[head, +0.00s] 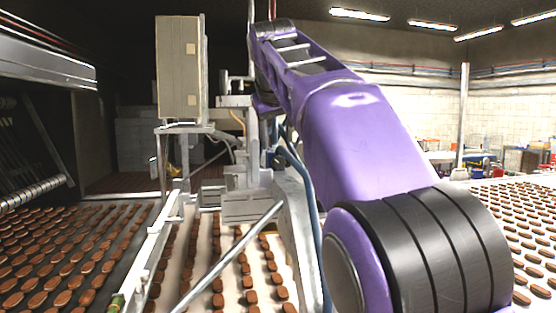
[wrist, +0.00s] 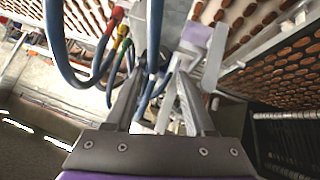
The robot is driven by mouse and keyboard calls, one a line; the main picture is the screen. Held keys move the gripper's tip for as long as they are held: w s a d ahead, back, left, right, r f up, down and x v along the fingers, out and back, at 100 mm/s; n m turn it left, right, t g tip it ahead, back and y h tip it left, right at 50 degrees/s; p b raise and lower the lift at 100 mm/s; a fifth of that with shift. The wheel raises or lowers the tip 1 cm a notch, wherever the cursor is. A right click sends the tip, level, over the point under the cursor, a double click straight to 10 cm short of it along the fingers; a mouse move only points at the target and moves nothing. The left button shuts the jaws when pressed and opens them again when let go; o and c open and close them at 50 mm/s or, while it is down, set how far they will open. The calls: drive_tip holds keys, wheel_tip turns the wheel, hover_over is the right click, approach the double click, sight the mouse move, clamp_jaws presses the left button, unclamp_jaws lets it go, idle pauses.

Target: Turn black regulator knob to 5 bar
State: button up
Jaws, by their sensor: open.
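I cannot make out the black regulator knob or any pressure scale in either view. In the wrist view, my gripper (wrist: 160,82) has its two grey fingers apart, with no object clearly held between them. Blue hoses (wrist: 154,35) run close in front of and between the fingers and hide part of what lies beyond. A red fitting (wrist: 116,17) and a yellow fitting (wrist: 125,29) sit on hoses left of the fingers. In the head view, my purple arm reaches up and over toward the machine, and my fingers cannot be made out.
In the head view, a beige cabinet (head: 180,68) stands on the machine frame. A blue hose (head: 304,190) hangs beside my arm. Conveyors with rows of brown biscuits (head: 75,255) lie at left, centre and right. A diagonal metal bar (head: 228,257) crosses the middle one.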

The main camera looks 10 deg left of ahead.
sight(278, 159)
drive_tip(key=x, duration=0.9)
clamp_jaws()
